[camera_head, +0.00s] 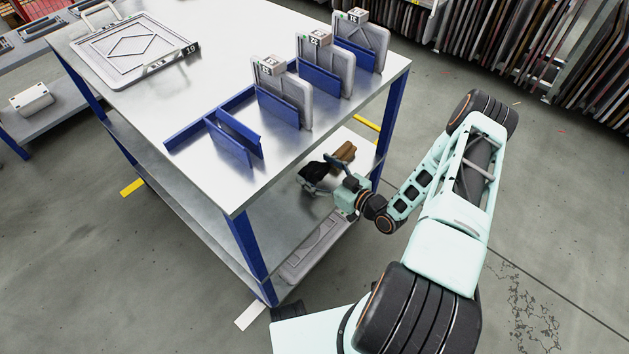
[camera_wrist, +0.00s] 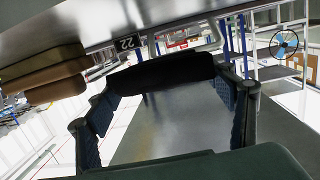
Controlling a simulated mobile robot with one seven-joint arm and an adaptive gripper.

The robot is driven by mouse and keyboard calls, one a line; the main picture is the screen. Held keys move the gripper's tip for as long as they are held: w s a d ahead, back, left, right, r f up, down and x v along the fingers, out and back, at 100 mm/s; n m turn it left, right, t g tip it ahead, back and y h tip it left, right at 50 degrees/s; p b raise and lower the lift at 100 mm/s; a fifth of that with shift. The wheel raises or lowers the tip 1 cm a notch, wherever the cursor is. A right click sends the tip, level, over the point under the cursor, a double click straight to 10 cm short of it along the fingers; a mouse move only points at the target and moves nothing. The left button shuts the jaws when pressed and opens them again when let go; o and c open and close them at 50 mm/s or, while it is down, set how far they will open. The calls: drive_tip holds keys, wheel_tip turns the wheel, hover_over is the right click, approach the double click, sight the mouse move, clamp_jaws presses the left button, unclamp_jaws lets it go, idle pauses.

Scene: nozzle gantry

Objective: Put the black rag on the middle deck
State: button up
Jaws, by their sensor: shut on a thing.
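The black rag (camera_head: 314,171) is held in my gripper (camera_head: 333,172), under the top of the steel table. In the wrist view the rag (camera_wrist: 165,72) is a dark, rounded bundle spanning the space between the two fingers of my gripper (camera_wrist: 165,88). The middle deck (camera_head: 292,212) is the grey metal shelf below the tabletop; its bare surface also shows in the wrist view (camera_wrist: 180,112). The rag is over the deck near its right end. I cannot tell whether it touches the deck.
Brown folded items (camera_head: 344,151) lie close beside the rag; they show as a stack (camera_wrist: 42,75) in the wrist view. The tabletop (camera_head: 235,60) is low overhead. A blue corner post (camera_head: 393,115) stands near my arm. A grey panel (camera_head: 318,248) lies below the deck.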

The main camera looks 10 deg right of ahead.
drive_tip(key=shift+s+a+f, duration=0.1)
drive_tip(key=shift+s+f, duration=0.05)
drive_tip(key=shift+f, duration=0.05)
drive_tip(key=shift+s+a+f+b, duration=0.15)
drive_tip(key=shift+f+b, duration=0.15)
drive_tip(key=shift+f, duration=0.65)
drive_tip(key=shift+s+a+f+b, duration=0.1)
drive_tip(key=shift+f+b, duration=0.15)
drive_tip(key=shift+f, duration=0.65)
drive_tip(key=shift+f, duration=0.2)
drive_tip(key=o, duration=1.1)
drive_tip(key=shift+r, duration=0.15)
